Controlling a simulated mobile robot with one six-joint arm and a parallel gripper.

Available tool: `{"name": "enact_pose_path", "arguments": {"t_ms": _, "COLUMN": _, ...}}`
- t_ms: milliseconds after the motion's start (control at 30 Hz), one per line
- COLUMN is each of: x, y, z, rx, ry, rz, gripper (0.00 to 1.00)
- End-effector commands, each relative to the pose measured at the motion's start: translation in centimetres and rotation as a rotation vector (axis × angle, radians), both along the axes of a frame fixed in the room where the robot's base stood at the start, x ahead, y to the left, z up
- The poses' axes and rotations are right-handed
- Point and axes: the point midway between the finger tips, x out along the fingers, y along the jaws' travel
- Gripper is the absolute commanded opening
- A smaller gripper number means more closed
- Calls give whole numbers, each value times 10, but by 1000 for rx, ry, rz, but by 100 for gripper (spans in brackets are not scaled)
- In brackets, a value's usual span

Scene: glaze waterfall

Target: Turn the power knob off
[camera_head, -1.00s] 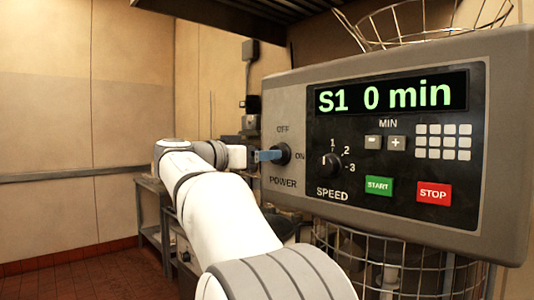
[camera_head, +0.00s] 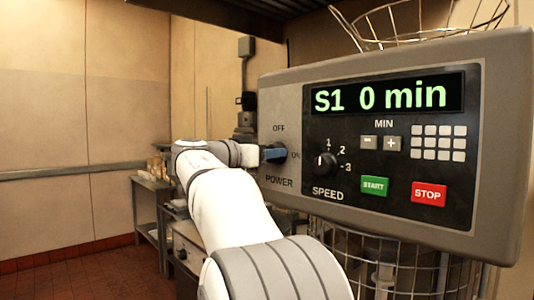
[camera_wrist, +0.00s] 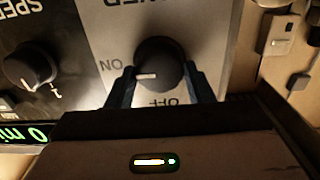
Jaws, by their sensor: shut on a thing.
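The power knob (camera_head: 281,153) is a round black knob at the left of the grey control panel (camera_head: 385,62), between the labels OFF above and ON to the right. My gripper (camera_head: 270,154) reaches it from the left, its blue fingers at the knob. In the wrist view the power knob (camera_wrist: 160,66) sits between the two fingers of my gripper (camera_wrist: 162,82), which is shut on it. Its white mark points left, towards the ON label, in that upside-down view. The OFF label is below the knob there.
The speed knob (camera_head: 326,164) is right of the power knob. The green START button (camera_head: 375,186), the red STOP button (camera_head: 428,193) and the display (camera_head: 385,97) reading "S1 0 min" are on the panel. A wire basket (camera_head: 400,265) is below. Metal tables (camera_head: 153,189) stand at the back left.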

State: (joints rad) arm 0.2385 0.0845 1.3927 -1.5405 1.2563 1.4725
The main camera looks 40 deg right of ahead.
Motion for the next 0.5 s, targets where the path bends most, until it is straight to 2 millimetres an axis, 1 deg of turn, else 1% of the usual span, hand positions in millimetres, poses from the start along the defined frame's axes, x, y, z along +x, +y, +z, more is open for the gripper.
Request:
{"name": "enact_pose_path", "arguments": {"t_ms": 33, "x": 0, "y": 0, "z": 0, "rx": 0, "ry": 0, "rz": 0, "gripper": 35}}
{"name": "enact_pose_path", "arguments": {"t_ms": 167, "x": 0, "y": 0, "z": 0, "rx": 0, "ry": 0, "rz": 0, "gripper": 24}}
{"name": "enact_pose_path", "arguments": {"t_ms": 367, "x": 0, "y": 0, "z": 0, "rx": -1, "ry": 13, "rz": 0, "gripper": 24}}
{"name": "enact_pose_path", "arguments": {"t_ms": 500, "x": 1, "y": 0, "z": -1, "rx": -4, "ry": 53, "rz": 0, "gripper": 24}}
